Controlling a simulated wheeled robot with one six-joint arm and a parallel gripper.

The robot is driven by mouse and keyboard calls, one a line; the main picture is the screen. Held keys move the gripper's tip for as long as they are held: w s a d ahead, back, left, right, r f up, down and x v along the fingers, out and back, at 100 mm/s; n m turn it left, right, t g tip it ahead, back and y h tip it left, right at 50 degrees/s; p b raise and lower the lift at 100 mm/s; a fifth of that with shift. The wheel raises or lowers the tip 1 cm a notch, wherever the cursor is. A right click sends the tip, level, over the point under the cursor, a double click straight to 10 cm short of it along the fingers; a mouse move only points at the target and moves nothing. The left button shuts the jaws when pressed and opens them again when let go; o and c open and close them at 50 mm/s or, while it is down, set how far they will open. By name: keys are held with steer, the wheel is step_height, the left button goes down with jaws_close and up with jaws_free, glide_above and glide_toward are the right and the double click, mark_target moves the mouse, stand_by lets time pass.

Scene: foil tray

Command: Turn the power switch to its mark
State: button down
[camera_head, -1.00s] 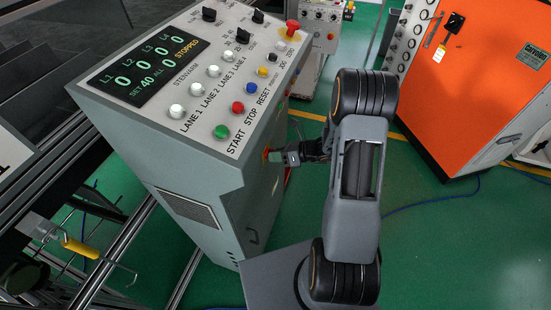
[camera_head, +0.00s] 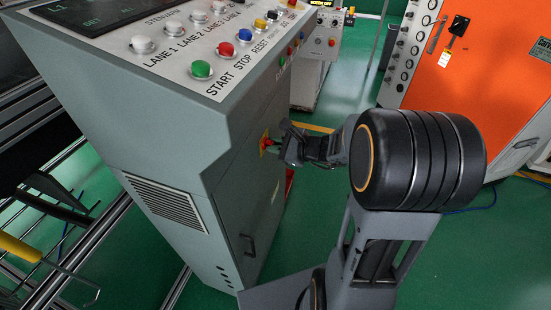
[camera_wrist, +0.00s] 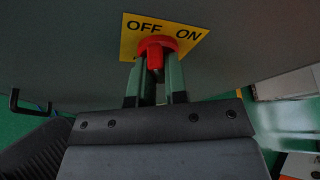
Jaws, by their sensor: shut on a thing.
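The power switch is a red rotary knob (camera_wrist: 155,55) on a yellow plate (camera_wrist: 191,38) marked OFF and ON, mounted on the side of the grey-green console. In the wrist view its red handle points down toward me, and the ON mark is to the upper right. My gripper (camera_wrist: 157,77) has a green finger on each side of the handle and is shut on it. In the head view the red knob (camera_head: 265,142) shows on the console's side, with my gripper (camera_head: 276,143) at it. The fingertips there are small and partly hidden.
The grey console (camera_head: 170,110) carries coloured push buttons on its sloped top. A door handle (camera_head: 247,246) sits low on its side. An orange cabinet (camera_head: 480,90) stands at the right, with open green floor between.

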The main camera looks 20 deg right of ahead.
steer(key=n+t+b, duration=0.1)
steer(key=n+b, duration=0.1)
steer(key=b, duration=0.3)
steer(key=shift+f+b, duration=0.15)
steer(key=shift+b, duration=0.2)
steer(key=shift+n+t+h, duration=0.3)
steer(key=shift+t, duration=0.1)
steer(key=c, duration=1.1)
jaws_free()
steer(key=shift+c, duration=0.2)
steer(key=p+v, duration=0.1)
steer(key=v, duration=1.3)
steer(key=shift+w, duration=0.15)
